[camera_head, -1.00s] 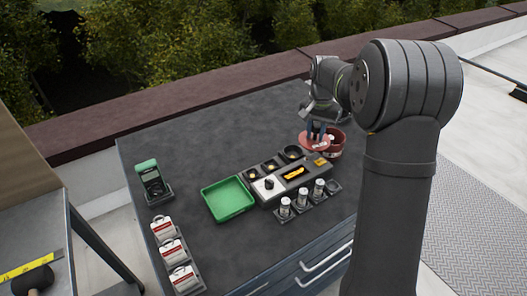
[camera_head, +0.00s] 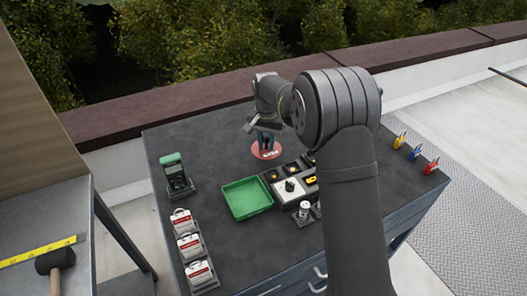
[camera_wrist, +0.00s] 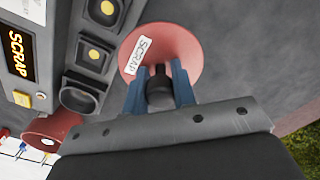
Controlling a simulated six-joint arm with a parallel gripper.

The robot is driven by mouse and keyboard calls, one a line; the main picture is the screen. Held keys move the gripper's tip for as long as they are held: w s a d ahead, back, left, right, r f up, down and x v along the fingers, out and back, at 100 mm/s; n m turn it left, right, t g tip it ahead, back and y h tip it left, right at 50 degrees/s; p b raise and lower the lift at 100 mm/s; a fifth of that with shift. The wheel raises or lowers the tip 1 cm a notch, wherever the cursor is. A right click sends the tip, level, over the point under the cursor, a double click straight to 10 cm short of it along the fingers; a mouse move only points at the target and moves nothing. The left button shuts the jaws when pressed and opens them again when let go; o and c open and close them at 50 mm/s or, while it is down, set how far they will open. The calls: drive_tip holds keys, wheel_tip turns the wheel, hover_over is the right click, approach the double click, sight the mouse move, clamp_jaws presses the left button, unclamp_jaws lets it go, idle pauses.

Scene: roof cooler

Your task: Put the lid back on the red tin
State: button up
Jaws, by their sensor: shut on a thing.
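The red lid (camera_head: 261,153) is round, with a white label; it also shows in the wrist view (camera_wrist: 188,48), where the label reads SCRAP. My gripper (camera_head: 266,139) has its blue fingers shut on the lid's dark knob (camera_wrist: 158,92), with the lid below them. The lid is behind the console and left of its far end; its exact height above the worktop is unclear. The red tin (camera_wrist: 58,122) is partly in the wrist view at lower left, apart from the lid. In the head view my arm hides the tin.
The grey console (camera_head: 276,176) with several wells stands in front of the lid. A green-and-black device (camera_head: 176,174) stands at left. Padlocks (camera_head: 415,154) are at right. The back-left worktop is clear.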

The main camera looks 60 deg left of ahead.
sight(263, 152)
drive_tip(key=shift+s+a+f, duration=0.4)
drive_tip(key=shift+s+a, duration=0.05)
drive_tip(key=shift+f, duration=2)
drive_tip(key=shift+f, duration=0.1)
drive_tip(key=o, duration=1)
drive_tip(key=shift+o, duration=0.4)
wheel_tip(263, 152, up, 12)
drive_tip(key=shift+r, duration=0.15)
